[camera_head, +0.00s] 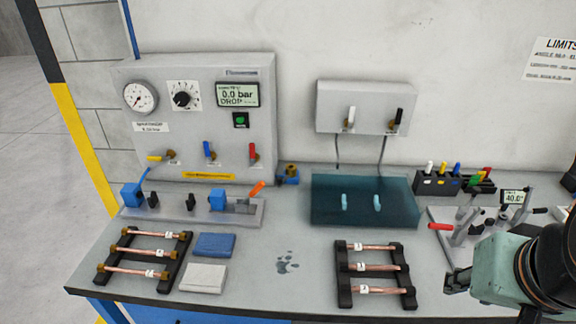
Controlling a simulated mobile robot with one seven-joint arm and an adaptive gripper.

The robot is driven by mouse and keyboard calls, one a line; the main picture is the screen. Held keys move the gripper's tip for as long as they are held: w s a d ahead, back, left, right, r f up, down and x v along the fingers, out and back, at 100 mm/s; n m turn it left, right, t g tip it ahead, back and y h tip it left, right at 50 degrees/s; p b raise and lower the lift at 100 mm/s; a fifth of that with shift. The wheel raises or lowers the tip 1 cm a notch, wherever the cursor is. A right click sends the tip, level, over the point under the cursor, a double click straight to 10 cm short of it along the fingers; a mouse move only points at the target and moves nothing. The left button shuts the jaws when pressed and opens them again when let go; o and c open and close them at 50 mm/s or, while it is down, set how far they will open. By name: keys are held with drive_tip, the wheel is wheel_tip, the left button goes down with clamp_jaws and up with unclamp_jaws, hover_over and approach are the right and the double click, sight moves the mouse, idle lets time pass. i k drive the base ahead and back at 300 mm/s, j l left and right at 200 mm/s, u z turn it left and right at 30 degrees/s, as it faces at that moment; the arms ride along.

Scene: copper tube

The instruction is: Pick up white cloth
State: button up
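The white cloth (204,278) lies folded flat on the grey bench near its front edge. A folded blue cloth (214,244) lies just behind it. My gripper (456,283) is at the lower right, over the right part of the bench, well to the right of the white cloth and apart from it. Only a small dark part of its fingers shows, so its opening cannot be made out. My arm fills the lower right corner and hides part of the bench there.
A left rack (176,267) of copper tubes stands close left of the cloth. A right rack (345,285) holds more tubes. A clamp fixture (245,217), a teal tray (330,215) and a bending tool (466,238) stand behind.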

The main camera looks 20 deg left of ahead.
sight(202, 278)
drive_tip(key=u, duration=2)
